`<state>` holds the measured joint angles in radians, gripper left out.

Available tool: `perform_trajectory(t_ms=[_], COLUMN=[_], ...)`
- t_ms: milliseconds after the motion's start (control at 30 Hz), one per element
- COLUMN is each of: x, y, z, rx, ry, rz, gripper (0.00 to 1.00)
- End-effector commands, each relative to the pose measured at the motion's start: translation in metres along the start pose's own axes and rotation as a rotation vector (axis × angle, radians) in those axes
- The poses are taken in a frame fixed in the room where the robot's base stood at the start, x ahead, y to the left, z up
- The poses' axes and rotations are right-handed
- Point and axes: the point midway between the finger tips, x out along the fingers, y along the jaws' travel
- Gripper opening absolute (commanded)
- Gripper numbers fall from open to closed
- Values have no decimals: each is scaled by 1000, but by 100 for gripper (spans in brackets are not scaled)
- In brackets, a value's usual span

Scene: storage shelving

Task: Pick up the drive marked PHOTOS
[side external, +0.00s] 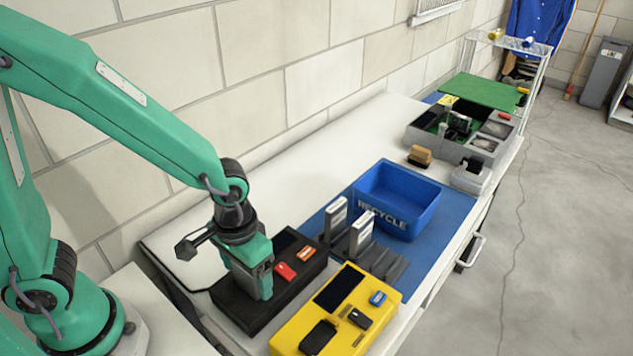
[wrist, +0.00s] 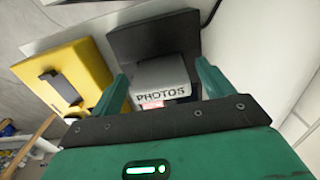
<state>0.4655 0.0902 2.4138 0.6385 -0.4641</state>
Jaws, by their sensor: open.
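The drive marked PHOTOS (wrist: 160,72) is a grey block with dark lettering, seen in the wrist view over the black tray (wrist: 125,40). My gripper (wrist: 162,85) is open, with one green finger on each side of the drive. I cannot tell whether either finger touches it. In the side view my gripper (side external: 262,290) points down over the same black tray (side external: 232,308) and hides the PHOTOS drive there.
A red item (side external: 285,271) and an orange item (side external: 306,254) lie on the black tray beside my gripper. A yellow tray (side external: 290,335) is close by. White upright drives (side external: 360,232) stand in a grey rack, near the blue RECYCLE bin (side external: 432,208).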

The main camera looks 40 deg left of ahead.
Motion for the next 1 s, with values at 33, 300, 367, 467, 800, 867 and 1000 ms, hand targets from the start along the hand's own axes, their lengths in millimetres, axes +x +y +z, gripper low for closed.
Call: perform_trajectory(t_ms=[33, 300, 367, 467, 800, 867, 1000], x=[2, 4, 4, 4, 4, 4, 3], y=[0, 0, 0, 0, 0, 0, 0], z=[0, 0, 0, 0, 0, 0, 0], rx=[0, 0, 0, 0, 0, 0, 0], ry=[-1, 1, 1, 1, 1, 1, 2], rz=[-1, 1, 1, 1, 0, 1, 1], gripper=[80, 80, 80, 80, 39, 27, 22])
